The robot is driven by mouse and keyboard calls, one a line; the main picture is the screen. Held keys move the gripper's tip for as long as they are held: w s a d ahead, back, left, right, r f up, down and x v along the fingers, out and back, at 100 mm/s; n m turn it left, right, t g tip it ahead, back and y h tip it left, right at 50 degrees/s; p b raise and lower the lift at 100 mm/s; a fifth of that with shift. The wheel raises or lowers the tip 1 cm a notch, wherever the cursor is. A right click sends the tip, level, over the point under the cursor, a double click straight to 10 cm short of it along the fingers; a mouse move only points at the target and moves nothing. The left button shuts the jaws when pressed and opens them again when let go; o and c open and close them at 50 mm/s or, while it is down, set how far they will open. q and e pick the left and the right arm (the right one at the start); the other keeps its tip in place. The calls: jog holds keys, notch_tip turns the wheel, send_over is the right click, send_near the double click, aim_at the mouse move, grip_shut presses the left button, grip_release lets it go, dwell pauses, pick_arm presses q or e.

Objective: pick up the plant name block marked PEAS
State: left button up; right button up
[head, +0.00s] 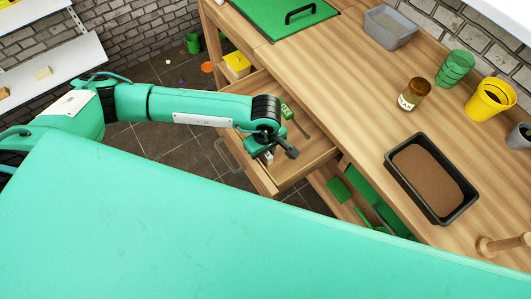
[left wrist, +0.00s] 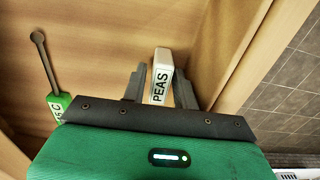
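The plant name block marked PEAS (left wrist: 160,78) shows in the left wrist view as a pale block with black letters on a white face. It stands in an open wooden drawer, between the two fingers of my left gripper (left wrist: 160,88). Narrow gaps show beside the block, so the fingers look open around it. Its lower end is hidden by the gripper's body. In the head view my left gripper (head: 267,155) reaches down into the drawer (head: 312,152), and the block is mostly hidden there. My right gripper is in neither view.
Drawer walls stand close around my gripper.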

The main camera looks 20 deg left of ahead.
pick_arm(q)
grip_shut()
jog(key=shift+r, duration=0.1)
